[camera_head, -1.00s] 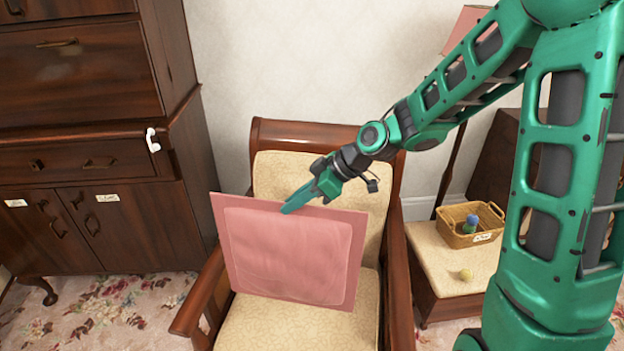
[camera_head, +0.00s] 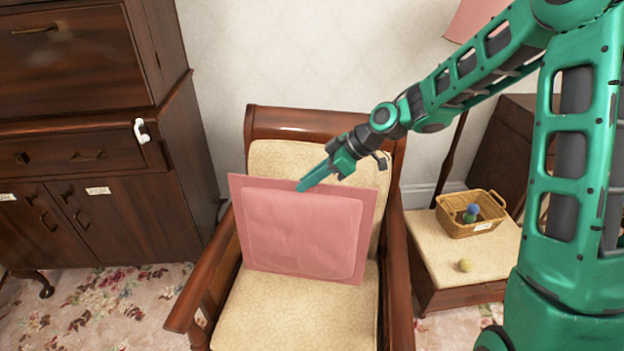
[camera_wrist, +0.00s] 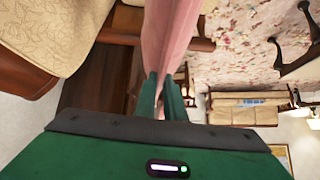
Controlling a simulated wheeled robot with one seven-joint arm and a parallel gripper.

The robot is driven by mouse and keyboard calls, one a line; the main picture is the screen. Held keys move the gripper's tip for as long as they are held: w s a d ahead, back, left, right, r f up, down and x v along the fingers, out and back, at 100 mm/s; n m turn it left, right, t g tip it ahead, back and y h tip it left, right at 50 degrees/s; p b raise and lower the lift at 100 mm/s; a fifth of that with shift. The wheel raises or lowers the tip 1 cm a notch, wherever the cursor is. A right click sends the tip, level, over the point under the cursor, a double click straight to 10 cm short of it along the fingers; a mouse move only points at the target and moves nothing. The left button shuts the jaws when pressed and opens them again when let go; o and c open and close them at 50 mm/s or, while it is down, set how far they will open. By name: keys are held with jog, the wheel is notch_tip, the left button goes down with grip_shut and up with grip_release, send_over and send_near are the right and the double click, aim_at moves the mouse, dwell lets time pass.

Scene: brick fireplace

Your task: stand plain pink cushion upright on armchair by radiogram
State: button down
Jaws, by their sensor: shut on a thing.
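The plain pink cushion (camera_head: 305,232) is held upright by its top edge, above or on the seat of the armchair (camera_head: 300,310), in front of the cream backrest (camera_head: 285,160). I cannot tell whether its lower edge touches the seat. My gripper (camera_head: 307,182) is shut on the middle of the cushion's top edge. In the wrist view the cushion (camera_wrist: 178,35) runs out from between the fingers (camera_wrist: 163,98). The cushion hides part of the backrest and seat.
Wooden armrests (camera_head: 212,268) flank the seat. A dark wooden cabinet (camera_head: 95,150) stands at the left. At the right, a cream-topped seat or stool (camera_head: 440,248) bears a wicker basket (camera_head: 460,228) with a bottle (camera_head: 471,213) and a yellowish ball (camera_head: 465,266). Floral carpet shows at lower left.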

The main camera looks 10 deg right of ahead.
jog(key=w+f, duration=0.2)
jog(key=w+d+f, duration=0.1)
jog(key=w+f, duration=0.1)
jog(key=f, duration=0.1)
jog(key=shift+w+d, duration=0.1)
jog(key=shift+w, duration=0.2)
jog(key=shift+w+f, duration=0.1)
jog(key=shift+f, duration=1.1)
jog(key=shift+w+d+f, duration=0.1)
jog(key=shift+w+f, duration=0.05)
jog(key=shift+f, duration=0.05)
jog(key=shift+m+g, duration=0.4)
jog(key=shift+g, duration=0.3)
jog(key=shift+w+d+f, duration=0.15)
jog(key=shift+w+d, duration=0.1)
jog(key=shift+w, duration=0.7)
jog(key=shift+w+d+f, duration=0.1)
jog(key=shift+w+d, duration=0.2)
jog(key=shift+w, duration=0.65)
jog(key=shift+w+d+f, duration=0.15)
jog(key=shift+w+d, duration=0.1)
jog(key=shift+w, duration=0.7)
jog(key=shift+w, duration=0.1)
